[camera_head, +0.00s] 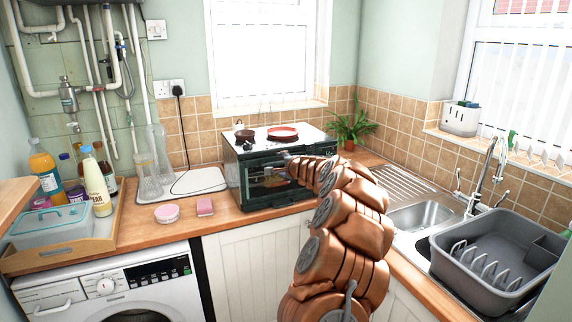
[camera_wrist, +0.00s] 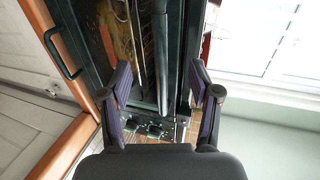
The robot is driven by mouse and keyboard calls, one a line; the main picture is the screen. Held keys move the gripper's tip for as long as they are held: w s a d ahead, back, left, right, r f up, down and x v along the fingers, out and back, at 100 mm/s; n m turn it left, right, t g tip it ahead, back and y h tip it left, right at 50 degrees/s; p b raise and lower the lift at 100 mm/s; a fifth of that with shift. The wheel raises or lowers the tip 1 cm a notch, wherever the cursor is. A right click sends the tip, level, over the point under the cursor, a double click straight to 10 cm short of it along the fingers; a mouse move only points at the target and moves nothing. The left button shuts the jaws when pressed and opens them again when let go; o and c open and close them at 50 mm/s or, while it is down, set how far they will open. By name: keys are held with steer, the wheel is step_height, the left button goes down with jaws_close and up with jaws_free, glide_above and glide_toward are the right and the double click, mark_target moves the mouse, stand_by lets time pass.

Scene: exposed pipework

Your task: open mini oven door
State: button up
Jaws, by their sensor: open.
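The mini oven (camera_head: 250,188) is a dark box with a white top on the counter in the corner. Its front door (camera_head: 262,188) has a glass window and appears shut. In the wrist view the oven front appears turned sideways, with the glass door (camera_wrist: 112,45) on the left and a long dark handle bar (camera_wrist: 161,50) beside it. My gripper (camera_wrist: 160,85) is open, its fingers pointing at the oven front, with the bar between them in the picture. I cannot tell whether they touch it. In the head view the arm hides much of the gripper and the oven's right side.
Pans (camera_head: 283,131) sit on the oven top. A plant (camera_head: 348,128) stands behind right, and the sink (camera_head: 425,214) and grey dish rack (camera_head: 500,258) are at right.

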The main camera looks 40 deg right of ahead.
mark_target(279, 163)
steer(key=shift+p+x, duration=0.6)
steer(key=shift+x, duration=1.15)
steer(key=shift+w+d+f, duration=0.1)
steer(key=shift+w, duration=0.15)
steer(key=shift+c, duration=0.3)
jaws_close()
steer(key=s+a+f+b, duration=0.2)
steer(key=s+f+b, duration=0.2)
steer(key=s+b, duration=0.4)
steer(key=shift+a+b, duration=0.4)
steer(key=shift+b, duration=0.1)
steer(key=shift+r, duration=0.1)
